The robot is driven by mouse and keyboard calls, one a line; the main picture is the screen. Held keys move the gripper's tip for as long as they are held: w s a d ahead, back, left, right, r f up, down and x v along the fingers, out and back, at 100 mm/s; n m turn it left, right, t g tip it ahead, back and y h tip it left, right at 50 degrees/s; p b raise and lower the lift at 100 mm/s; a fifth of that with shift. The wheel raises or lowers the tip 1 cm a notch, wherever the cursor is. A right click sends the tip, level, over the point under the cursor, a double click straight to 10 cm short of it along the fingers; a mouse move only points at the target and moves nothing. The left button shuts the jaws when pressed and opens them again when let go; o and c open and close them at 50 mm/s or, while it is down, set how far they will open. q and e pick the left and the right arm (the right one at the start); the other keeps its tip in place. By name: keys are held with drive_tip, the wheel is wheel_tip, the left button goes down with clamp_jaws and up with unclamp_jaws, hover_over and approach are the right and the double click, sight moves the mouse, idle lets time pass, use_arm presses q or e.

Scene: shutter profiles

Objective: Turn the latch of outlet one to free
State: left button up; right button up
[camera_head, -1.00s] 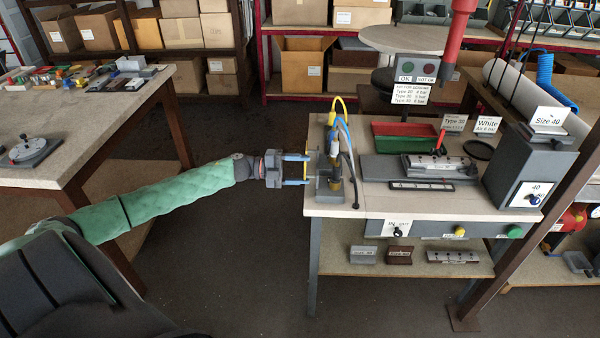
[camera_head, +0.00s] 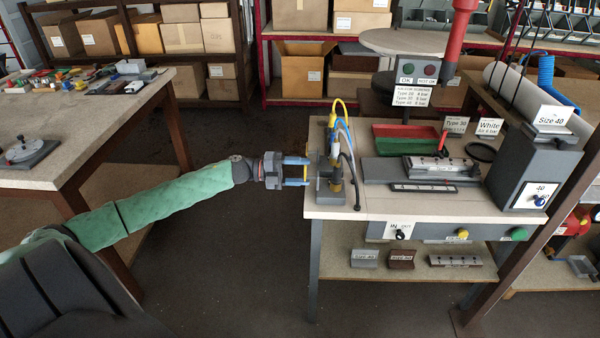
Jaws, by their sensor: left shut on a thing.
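A small hose fixture (camera_head: 330,188) stands at the left edge of the workbench, with a brass-coloured upright body and yellow, blue and black hoses. My left gripper (camera_head: 309,171) reaches it from the left, its blue-tipped fingers level and at the fixture's left side. It is shut on a small part there, apparently the latch of outlet one. The latch is too small and too covered by the fingers for its angle to show. My right gripper is not in view.
The workbench (camera_head: 390,208) also bears a red and green tray (camera_head: 405,132), a grey block with a profile (camera_head: 435,166) and a grey box labelled 40 (camera_head: 530,175). A red post (camera_head: 462,35) hangs behind. Another table (camera_head: 60,130) stands left, with open floor between.

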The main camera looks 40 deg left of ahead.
use_arm(q)
drive_tip(key=o, duration=1)
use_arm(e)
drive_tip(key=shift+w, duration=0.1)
use_arm(q)
drive_tip(key=shift+b+v, duration=0.85)
drive_tip(key=shift+v, duration=3.05)
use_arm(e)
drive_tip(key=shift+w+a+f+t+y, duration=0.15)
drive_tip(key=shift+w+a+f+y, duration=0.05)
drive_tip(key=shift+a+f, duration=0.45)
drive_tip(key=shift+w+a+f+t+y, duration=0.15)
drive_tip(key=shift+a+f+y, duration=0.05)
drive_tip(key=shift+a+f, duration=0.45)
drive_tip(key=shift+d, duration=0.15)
